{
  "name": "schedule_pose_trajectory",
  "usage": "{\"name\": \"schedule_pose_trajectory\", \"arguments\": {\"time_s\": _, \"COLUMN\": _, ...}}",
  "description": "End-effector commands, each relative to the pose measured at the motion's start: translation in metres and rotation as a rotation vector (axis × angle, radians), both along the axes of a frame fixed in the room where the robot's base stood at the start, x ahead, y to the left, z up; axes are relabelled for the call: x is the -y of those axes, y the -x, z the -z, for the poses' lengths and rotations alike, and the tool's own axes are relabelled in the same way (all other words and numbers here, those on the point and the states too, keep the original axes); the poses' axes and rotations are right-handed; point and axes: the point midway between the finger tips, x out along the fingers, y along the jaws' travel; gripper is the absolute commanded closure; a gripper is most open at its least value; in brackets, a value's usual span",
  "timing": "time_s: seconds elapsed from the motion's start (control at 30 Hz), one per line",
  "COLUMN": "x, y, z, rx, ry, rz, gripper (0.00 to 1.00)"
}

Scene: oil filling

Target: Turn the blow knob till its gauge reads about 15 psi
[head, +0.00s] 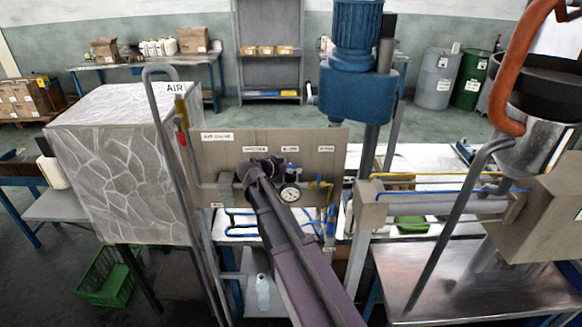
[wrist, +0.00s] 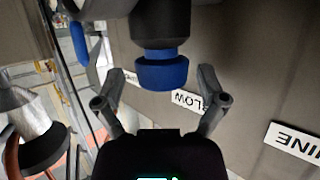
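A blue knob with a dark collar (wrist: 163,72) shows in the wrist view, near an upside-down label (wrist: 188,100) that seems to read BLOW. My gripper (wrist: 162,74) is open, with one finger on each side of the knob and a visible gap on both sides. In the head view my gripper (head: 258,168) is in front of the panel (head: 220,165), just left of a round white-faced gauge (head: 291,193). The gauge's needle is too small to read. My gripper and arm hide part of the panel there.
Blue and yellow fittings (head: 322,184) stick out right of the gauge. A grey pipe (head: 165,100) stands left of the panel. A blue motor (head: 355,60) rises behind it. Another blue part (wrist: 79,42) shows at the left of the wrist view.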

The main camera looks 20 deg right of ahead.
Motion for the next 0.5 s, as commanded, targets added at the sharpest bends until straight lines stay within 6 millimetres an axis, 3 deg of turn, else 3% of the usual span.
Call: {"name": "schedule_pose_trajectory", "arguments": {"time_s": 0.5, "x": -0.0002, "y": 0.0000, "z": -0.0008, "rx": 0.002, "ry": 0.002, "rz": -0.028, "gripper": 0.07}}
